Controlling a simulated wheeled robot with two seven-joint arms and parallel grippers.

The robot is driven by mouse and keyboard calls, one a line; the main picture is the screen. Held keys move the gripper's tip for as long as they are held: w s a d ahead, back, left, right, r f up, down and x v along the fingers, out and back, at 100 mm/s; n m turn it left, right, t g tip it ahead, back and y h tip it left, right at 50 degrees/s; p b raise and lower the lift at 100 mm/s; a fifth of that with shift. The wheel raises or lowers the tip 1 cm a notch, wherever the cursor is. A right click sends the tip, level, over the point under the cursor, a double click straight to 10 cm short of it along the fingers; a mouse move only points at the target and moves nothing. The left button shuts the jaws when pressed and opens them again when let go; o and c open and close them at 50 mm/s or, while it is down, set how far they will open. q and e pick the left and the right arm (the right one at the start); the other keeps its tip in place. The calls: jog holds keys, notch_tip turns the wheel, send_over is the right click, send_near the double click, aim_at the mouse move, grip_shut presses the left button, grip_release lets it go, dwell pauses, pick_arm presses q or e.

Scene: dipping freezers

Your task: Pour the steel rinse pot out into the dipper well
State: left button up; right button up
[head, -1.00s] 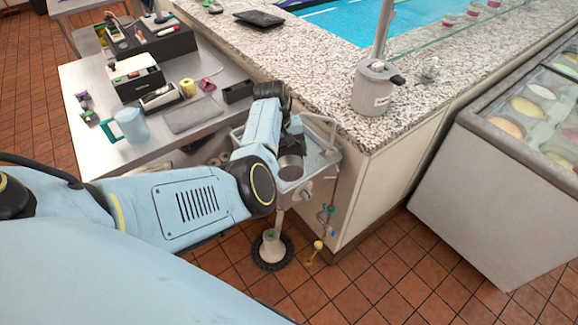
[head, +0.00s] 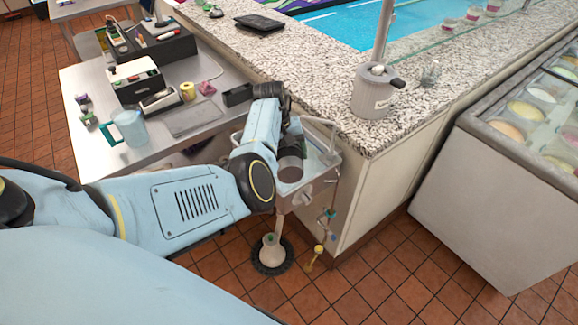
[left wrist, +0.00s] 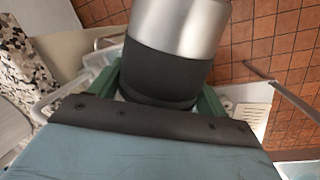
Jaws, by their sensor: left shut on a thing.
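The steel rinse pot (left wrist: 178,25) fills the top middle of the left wrist view, bright metal with a broad dark band. My left gripper (left wrist: 160,82) is shut on it, with green fingers on both sides of the band. In the head view the pot (head: 290,171) is at the end of my left arm, above the dipper well (head: 322,172), a pale basin at the counter's side. The pot's mouth and contents cannot be made out, nor can its exact tilt. My arm and the pot hide part of the well. My right gripper is not in view.
A speckled stone counter (head: 330,95) borders the well, with a grey lidded container (head: 375,92) near its corner. A steel table (head: 85,75) at left holds a blue pitcher (head: 131,128) and several small items. A freezer (head: 490,190) stands at right.

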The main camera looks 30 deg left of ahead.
aim_at(289, 161)
pick_arm(q)
jog(key=t+y+p, duration=0.1)
jog(key=p, duration=0.2)
jog(key=shift+s+d, duration=0.3)
jog(key=shift+s, duration=0.05)
jog(key=shift+s+t+p, duration=0.15)
jog(key=shift+t+p, duration=0.25)
jog(key=shift+p, duration=0.05)
jog(key=shift+s+d+f+t+y, duration=0.15)
jog(key=shift+f+t+y, duration=0.1)
jog(key=shift+t+y, duration=0.25)
jog(key=shift+f, duration=0.1)
jog(key=shift+s+d+r+t+y+p, duration=0.1)
jog(key=shift+r+t+y+p, duration=0.2)
jog(key=shift+p, duration=0.1)
jog(key=shift+s+d+r+m+t+y, duration=0.1)
jog(key=shift+s+r+m+t+y, duration=0.05)
jog(key=shift+r+t+y, duration=0.3)
jog(key=shift+s+d+r+m+t+y, duration=0.15)
jog(key=shift+r+t+y, duration=0.15)
jog(key=shift+t, duration=0.25)
